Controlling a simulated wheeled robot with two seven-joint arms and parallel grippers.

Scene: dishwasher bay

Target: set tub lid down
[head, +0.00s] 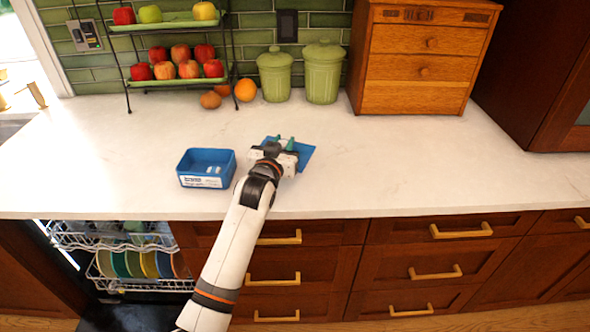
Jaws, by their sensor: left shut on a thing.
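The blue tub (205,181) stands open on the white counter, left of my left gripper, with a white label on its front and something small and white inside. The flat blue lid (306,156) is to the right of the tub, apart from it. My left gripper (284,146) is over the lid and shut on it, hiding much of its middle and near side. The lid looks about level and close to the counter. I cannot tell whether it touches the surface. My right gripper is not in view.
Behind are a tiered fruit stand (180,83), an orange (245,90), two green canisters (322,72) and a wooden drawer box (420,60). The counter (430,165) is clear to the right. An open dishwasher rack (130,262) with plates is below at left.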

